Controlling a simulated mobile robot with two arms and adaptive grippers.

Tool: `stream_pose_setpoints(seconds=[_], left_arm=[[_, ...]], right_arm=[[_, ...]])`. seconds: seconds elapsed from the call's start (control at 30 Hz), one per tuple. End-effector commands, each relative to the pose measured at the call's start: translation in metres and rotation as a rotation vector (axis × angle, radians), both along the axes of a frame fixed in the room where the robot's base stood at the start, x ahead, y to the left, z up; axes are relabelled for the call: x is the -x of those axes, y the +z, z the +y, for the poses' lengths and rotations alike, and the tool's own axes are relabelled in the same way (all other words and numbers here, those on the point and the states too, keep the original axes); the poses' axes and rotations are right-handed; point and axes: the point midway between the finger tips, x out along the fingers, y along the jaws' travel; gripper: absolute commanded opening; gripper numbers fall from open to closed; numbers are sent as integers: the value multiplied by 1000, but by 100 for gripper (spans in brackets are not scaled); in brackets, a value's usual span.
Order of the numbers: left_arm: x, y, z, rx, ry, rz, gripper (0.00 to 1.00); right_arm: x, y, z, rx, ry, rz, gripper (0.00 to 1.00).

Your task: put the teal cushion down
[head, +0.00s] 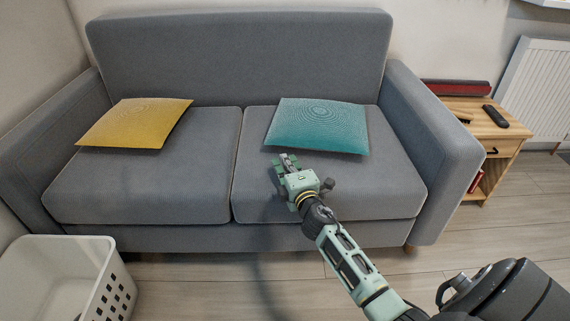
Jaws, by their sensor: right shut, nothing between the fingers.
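The teal cushion (318,125) lies flat on the right seat of the grey sofa (330,187), towards the backrest. My right gripper (285,160) is over the same seat, just in front of the cushion's near edge. It is shut and empty. In this view its tip is close to the cushion's edge; whether they touch I cannot tell. My left gripper is not in view.
A yellow cushion (135,123) lies on the left seat. A white laundry basket (58,280) stands on the floor at the front left. A wooden side table (482,130) with a black remote (495,116) stands right of the sofa. The front of both seats is clear.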

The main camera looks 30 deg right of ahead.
Motion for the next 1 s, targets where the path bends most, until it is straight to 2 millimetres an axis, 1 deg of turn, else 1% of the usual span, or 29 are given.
stream_pose_setpoints(seconds=[0.03,0.13,0.27,0.5,0.6,0.77,1.0], left_arm=[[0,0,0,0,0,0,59],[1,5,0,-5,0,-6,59],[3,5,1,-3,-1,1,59],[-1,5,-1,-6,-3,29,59],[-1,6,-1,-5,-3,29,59],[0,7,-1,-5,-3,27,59],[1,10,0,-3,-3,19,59]], right_arm=[[-1,0,-1,-1,0,0,0],[14,0,3,-1,0,2,0],[32,0,8,-2,1,1,0],[73,0,18,-3,0,2,0],[85,-1,21,-2,0,1,0],[96,0,23,0,0,0,0],[97,0,24,1,1,0,0]])
